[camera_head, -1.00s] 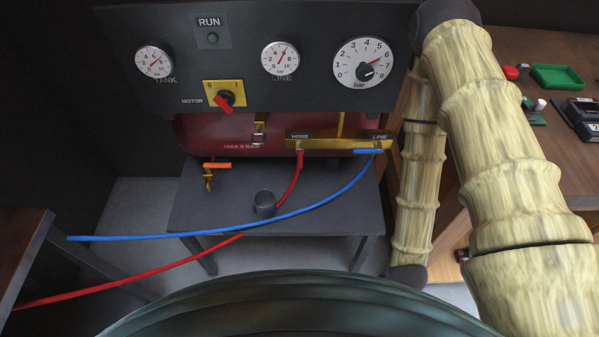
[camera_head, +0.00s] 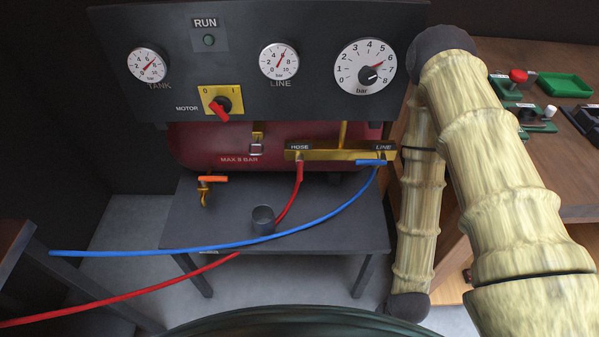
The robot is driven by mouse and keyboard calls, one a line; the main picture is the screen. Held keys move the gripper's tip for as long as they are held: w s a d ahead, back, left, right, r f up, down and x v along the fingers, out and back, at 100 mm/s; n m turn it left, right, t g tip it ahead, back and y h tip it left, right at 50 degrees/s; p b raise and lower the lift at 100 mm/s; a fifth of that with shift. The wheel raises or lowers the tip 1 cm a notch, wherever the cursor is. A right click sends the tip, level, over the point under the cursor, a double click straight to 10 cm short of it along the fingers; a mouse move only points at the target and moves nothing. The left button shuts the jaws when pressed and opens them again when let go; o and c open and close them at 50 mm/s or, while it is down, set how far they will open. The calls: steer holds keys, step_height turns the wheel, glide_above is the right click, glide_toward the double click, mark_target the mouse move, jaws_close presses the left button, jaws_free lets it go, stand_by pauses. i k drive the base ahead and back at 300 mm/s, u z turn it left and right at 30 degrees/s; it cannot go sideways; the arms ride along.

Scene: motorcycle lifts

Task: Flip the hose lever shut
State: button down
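The brass manifold (camera_head: 335,155) sits on the front of the red tank (camera_head: 225,145), with a HOSE label at its left end and a LINE label at its right end. The red hose (camera_head: 298,178) hangs from the HOSE outlet. A hose lever cannot be told apart from the red hose there. A blue lever (camera_head: 370,162) lies level under the LINE label, with the blue hose (camera_head: 330,213) running down from it. My gripper is out of view; my arm shows at the right, folded down beside the stand, right of the manifold.
A dark panel with gauges and a red motor knob (camera_head: 222,106) hangs above the tank. An orange drain lever (camera_head: 213,179) is at lower left. A grey cup (camera_head: 263,217) stands on the grey table (camera_head: 205,215). A wooden bench (camera_head: 500,60) is at right.

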mark_target(300, 170)
steer(key=k, duration=1.35)
steer(key=u, duration=0.35)
steer(key=i, duration=0.65)
steer(key=z, duration=0.35)
